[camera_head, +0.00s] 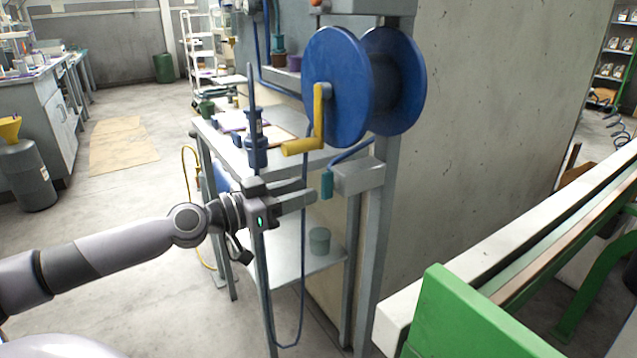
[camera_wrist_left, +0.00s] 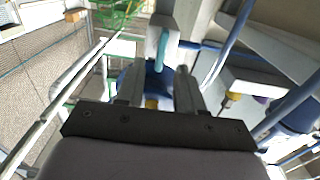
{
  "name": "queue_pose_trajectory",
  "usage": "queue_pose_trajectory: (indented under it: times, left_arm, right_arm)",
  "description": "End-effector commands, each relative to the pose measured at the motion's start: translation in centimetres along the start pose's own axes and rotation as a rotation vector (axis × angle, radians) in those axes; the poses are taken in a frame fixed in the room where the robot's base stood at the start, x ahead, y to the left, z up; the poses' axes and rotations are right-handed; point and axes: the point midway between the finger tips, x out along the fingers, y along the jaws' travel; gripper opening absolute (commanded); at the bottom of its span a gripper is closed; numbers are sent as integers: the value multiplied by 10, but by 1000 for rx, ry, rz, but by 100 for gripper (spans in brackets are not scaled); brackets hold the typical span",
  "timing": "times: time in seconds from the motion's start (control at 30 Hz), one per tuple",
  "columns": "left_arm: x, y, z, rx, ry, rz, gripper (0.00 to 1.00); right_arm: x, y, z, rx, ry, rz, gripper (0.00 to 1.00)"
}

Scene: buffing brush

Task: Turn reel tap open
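The teal handle (camera_wrist_left: 160,50) lines up with this gap, around or just beyond the tips. I cannot tell whether they touch it. My right gripper is in neither view.
A yellow crank (camera_head: 317,122) hangs from the reel above my gripper. A grey workbench (camera_head: 222,137) with a lower shelf stands behind my gripper. A blue hose (camera_head: 303,270) loops down beside it. A green machine end (camera_head: 470,315) is at the lower right. Floor is open at left.

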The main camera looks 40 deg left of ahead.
Motion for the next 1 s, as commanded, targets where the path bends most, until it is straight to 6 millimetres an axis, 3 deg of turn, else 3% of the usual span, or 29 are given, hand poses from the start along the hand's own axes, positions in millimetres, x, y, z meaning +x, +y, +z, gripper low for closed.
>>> queue_pose_trajectory:
  times: [0.7,1.0]
  left_arm:
    - [44,-1,-2,-1,2,-3,37]
    - [51,0,0,0,-1,-1,37]
  right_arm:
    - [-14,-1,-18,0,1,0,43]
    - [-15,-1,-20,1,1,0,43]
